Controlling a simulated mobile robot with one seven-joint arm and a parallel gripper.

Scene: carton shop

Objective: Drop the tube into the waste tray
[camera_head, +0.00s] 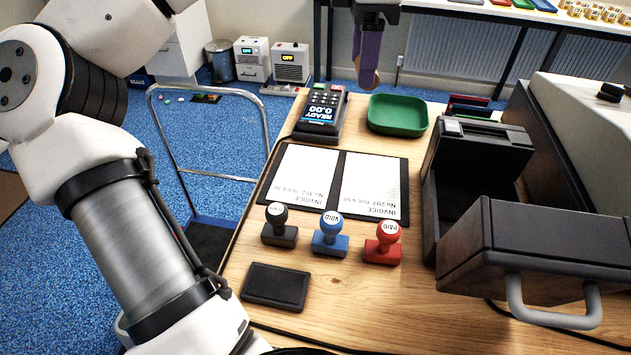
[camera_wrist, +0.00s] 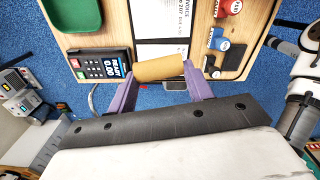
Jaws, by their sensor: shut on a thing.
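My gripper (camera_head: 368,74) has purple fingers and is shut on a tan cardboard tube (camera_wrist: 158,68). In the wrist view the tube lies across between the two fingertips (camera_wrist: 160,72). In the head view only a small end of the tube (camera_head: 369,82) shows, beneath the fingers. A shallow green tray (camera_head: 398,115), the likely waste tray, stands at the far side of the wooden desk and looks empty. In the head view the tube appears up and left of this tray, apart from it. The tray also shows at the top left of the wrist view (camera_wrist: 74,12).
A card terminal (camera_head: 322,112) stands left of the tray. An invoice folder (camera_head: 337,180) lies in front of it. Black, blue and red stamps and an ink pad (camera_head: 275,287) are nearer. A large black device (camera_head: 530,240) fills the desk's right side.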

